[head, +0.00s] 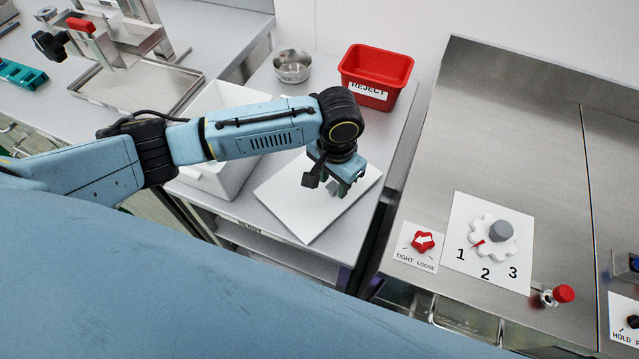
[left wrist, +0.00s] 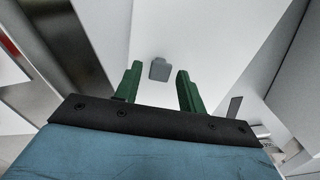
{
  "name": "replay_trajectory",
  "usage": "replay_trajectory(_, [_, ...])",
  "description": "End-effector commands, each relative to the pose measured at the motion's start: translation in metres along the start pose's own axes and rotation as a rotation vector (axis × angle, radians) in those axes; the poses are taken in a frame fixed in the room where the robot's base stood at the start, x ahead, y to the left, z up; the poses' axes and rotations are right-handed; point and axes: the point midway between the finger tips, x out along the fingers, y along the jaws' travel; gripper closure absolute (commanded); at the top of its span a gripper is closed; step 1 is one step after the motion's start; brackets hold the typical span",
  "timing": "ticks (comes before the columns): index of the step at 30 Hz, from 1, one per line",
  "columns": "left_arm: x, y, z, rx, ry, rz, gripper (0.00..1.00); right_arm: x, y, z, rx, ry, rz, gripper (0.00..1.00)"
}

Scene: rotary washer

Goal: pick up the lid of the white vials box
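The white lid (head: 285,200) lies flat on the side table, to the right of the open white box (head: 205,165). In the left wrist view the lid (left wrist: 215,50) carries a small grey knob (left wrist: 159,70). My left gripper (head: 341,186) points down over the right part of the lid and hides the knob in the head view. In the left wrist view its green fingers (left wrist: 160,68) are apart, and the knob shows between their tips with gaps on both sides. I cannot tell the exact height above the knob. My right gripper is not in view.
A red reject bin (head: 375,78) and a steel bowl (head: 293,67) stand behind the lid on the side table (head: 405,125). A steel counter with red and grey knobs (head: 500,231) is at the right. My left arm covers part of the white box.

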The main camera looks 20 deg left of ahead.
Motion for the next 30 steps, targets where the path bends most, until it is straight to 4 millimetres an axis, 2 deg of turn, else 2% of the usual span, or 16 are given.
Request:
replay_trajectory(3, [0.011, -0.0002, 0.0003, 0.0, 0.0, 0.0, 0.6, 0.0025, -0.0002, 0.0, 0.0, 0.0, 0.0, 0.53])
replay_trajectory(11, [0.012, -0.0002, 0.0003, 0.0, 0.001, 0.0, 0.61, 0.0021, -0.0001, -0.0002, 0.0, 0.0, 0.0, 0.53])
replay_trajectory(20, [0.0118, -0.0002, 0.0003, 0.0, 0.001, 0.0, 1.0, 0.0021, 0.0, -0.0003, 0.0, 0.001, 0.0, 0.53])
replay_trajectory(30, [0.0096, -0.0003, 0.0, 0.0, 0.002, 0.0, 1.0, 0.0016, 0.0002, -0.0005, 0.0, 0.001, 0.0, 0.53])
